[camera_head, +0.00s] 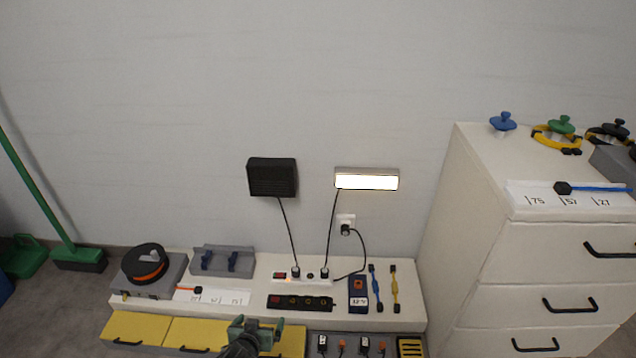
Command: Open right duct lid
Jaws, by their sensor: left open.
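A row of yellow lids with black handles runs along the front of the low white bench. The left yellow lid (138,328) and the yellow lid beside it (200,333) look shut. Yellow surface (292,342) also shows right of my left gripper; I cannot tell whether it is a separate lid. My left gripper (257,326), greenish, is open and empty at the bottom of the head view, in front of or over the right part of the yellow row. Contact cannot be told. My right gripper is not in view.
The white bench (240,312) holds a power strip (300,303), a black-and-orange reel (146,263), a grey rack (222,261) and plugged-in cords. A grey tray with small parts lies right of the gripper. A white drawer cabinet (480,240) stands at the right.

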